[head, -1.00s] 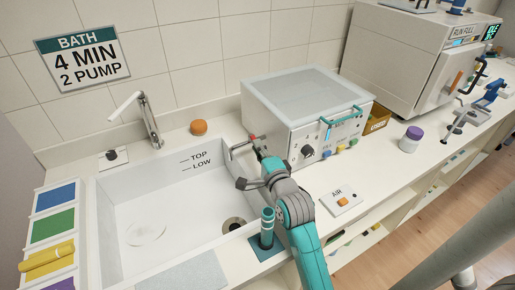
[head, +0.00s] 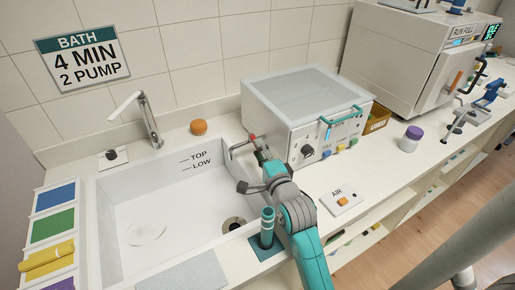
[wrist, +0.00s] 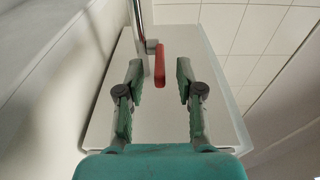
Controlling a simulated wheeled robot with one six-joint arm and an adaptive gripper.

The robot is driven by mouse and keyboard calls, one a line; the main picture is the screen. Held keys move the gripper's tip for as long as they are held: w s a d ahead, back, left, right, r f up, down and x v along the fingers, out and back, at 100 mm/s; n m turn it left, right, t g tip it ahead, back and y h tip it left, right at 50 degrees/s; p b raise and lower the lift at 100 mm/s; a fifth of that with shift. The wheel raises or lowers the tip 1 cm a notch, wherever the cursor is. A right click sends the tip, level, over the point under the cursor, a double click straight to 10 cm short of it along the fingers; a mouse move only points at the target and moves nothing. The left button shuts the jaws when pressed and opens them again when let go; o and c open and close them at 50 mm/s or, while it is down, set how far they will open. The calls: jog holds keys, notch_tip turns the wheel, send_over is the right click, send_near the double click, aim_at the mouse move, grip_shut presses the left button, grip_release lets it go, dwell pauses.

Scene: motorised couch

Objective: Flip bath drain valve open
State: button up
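The drain valve shows as a red lever (head: 252,137) on a metal pipe (head: 238,148) at the right edge of the sink (head: 112,200), beside the grey-white machine. In the wrist view the red lever (wrist: 159,62) points toward me, with the upright metal pipe (wrist: 138,25) to its left. My gripper (wrist: 159,75) is open, with one green-padded finger on each side. The lever's near end is between or just beyond the fingertips; I cannot tell the exact depth. No finger visibly touches it. In the head view my gripper (head: 252,168) is partly hidden by its own wrist.
The machine (head: 306,110) stands close to the right of the lever. A teal cylinder (head: 267,227) stands on the counter beside my arm. A faucet (head: 150,120) and an orange knob (head: 199,127) are behind the sink.

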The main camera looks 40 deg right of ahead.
jog(key=v, duration=0.6)
jog(key=shift+c, duration=0.2)
